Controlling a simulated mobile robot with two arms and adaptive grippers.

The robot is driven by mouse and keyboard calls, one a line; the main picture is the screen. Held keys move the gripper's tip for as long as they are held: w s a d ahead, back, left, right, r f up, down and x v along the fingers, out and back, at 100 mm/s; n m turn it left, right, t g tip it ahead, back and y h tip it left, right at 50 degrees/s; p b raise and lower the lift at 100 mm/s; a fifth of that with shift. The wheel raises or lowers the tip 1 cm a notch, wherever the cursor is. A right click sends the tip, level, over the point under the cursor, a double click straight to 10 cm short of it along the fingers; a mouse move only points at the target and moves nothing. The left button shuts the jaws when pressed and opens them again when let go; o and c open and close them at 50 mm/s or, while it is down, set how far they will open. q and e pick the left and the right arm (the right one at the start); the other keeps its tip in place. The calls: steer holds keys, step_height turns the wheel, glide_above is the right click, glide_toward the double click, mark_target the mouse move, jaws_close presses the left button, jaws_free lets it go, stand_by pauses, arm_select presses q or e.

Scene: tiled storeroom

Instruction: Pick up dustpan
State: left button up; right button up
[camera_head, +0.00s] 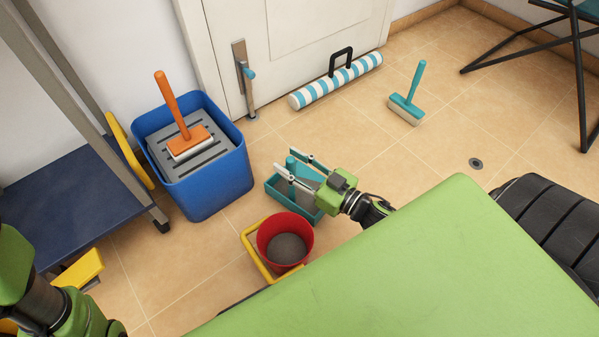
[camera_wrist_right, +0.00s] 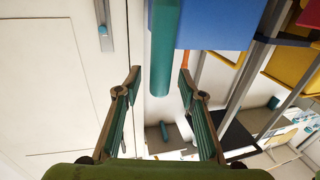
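The teal dustpan (camera_head: 317,211) stands on the tiled floor, with a grey area inside its pan. Its teal handle (camera_head: 291,168) stands up and is partly covered by my gripper in the head view. My right gripper (camera_head: 284,159) is over the dustpan, fingers spread on either side of the handle. In the right wrist view, the handle (camera_wrist_right: 163,45) lies between the lines of my two open fingers (camera_wrist_right: 160,78), with clear space on both sides. I see no contact. My left arm is at the lower left; its gripper is out of view.
A red bucket (camera_head: 268,240) with a yellow handle stands close in front of the dustpan. A blue bin (camera_head: 222,186) holding an orange brush (camera_head: 172,105) is to the left.

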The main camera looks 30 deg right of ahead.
steer(key=shift+w, duration=0.2)
jaws_close()
steer(key=shift+r, duration=0.1)
steer(key=shift+r, duration=0.1)
